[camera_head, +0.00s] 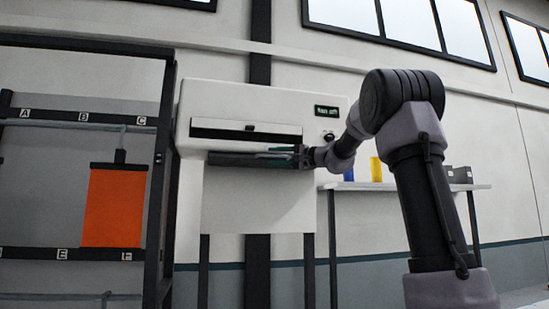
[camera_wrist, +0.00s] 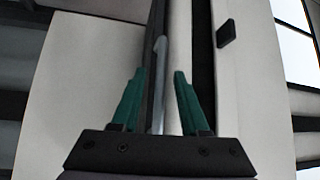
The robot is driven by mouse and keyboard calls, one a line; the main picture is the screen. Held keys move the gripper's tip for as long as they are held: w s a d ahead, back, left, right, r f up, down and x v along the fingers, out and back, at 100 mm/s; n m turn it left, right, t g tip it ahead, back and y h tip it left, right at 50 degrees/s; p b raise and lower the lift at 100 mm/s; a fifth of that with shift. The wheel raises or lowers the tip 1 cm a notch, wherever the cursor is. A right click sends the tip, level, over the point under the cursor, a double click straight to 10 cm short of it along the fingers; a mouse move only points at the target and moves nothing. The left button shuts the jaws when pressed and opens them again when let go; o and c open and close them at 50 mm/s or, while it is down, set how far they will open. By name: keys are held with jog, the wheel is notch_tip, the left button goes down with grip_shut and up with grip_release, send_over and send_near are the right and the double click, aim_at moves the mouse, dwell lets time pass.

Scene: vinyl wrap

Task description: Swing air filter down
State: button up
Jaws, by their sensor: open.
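A white machine (camera_head: 250,106) stands against the wall with a dark slot (camera_head: 235,130) across its front. Below the slot is a dark, flat panel (camera_head: 228,160), which looks like the air filter and is seen nearly edge-on. My gripper (camera_head: 276,152) is at the right part of this panel, its green fingers level with it. In the wrist view my gripper (camera_wrist: 158,73) is open. A dark strip with a grey rod (camera_wrist: 159,88) runs between the two fingers. Whether either finger touches it I cannot tell.
A dark rack (camera_head: 160,190) with an orange sheet (camera_head: 115,206) hanging in it stands left of the machine. A white shelf (camera_head: 430,187) with blue, yellow and dark items is on the right, behind my arm. Open space lies under the machine.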

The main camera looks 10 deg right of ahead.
jog(key=shift+w+a, duration=0.15)
jog(key=shift+a, duration=0.05)
grip_shut()
dwell(1.4)
